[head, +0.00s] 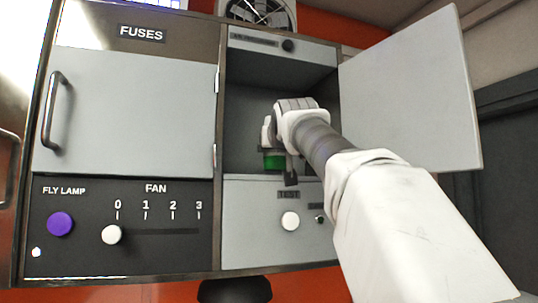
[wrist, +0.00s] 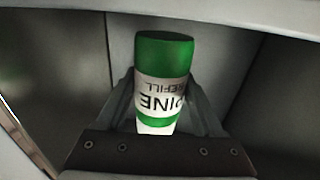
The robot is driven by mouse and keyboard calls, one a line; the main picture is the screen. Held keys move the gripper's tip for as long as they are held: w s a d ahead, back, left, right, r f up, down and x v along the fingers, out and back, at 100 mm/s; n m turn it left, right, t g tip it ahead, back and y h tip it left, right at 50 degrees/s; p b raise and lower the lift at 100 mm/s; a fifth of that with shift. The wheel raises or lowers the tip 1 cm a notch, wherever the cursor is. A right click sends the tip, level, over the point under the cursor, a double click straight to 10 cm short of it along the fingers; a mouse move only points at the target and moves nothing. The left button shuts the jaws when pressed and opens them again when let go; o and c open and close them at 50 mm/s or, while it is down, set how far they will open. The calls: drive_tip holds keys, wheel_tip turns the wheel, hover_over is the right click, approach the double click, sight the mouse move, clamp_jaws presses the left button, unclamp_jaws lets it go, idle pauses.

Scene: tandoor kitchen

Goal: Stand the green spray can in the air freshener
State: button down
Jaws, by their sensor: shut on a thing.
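The green spray can (head: 273,161) shows as a small green part inside the open air freshener compartment (head: 242,125), partly hidden by my gripper (head: 280,165). In the wrist view the can (wrist: 163,62) has green bands and a white label reading PINE REFILL, upside down in the picture. My gripper (wrist: 162,100) is shut on the can, with one finger on each side. The can's label end by the gripper is partly hidden. I cannot tell whether the can touches the compartment floor.
The compartment's door (head: 410,95) stands open to the right, beside my arm. A closed FUSES door (head: 130,110) is at the left. Below are a purple fly lamp button (head: 60,224), a fan slider (head: 111,235) and a white test button (head: 290,221).

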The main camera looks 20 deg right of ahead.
drive_tip(key=shift+s+f, duration=0.1)
drive_tip(key=shift+f, duration=0.55)
drive_tip(key=shift+f, duration=0.15)
unclamp_jaws()
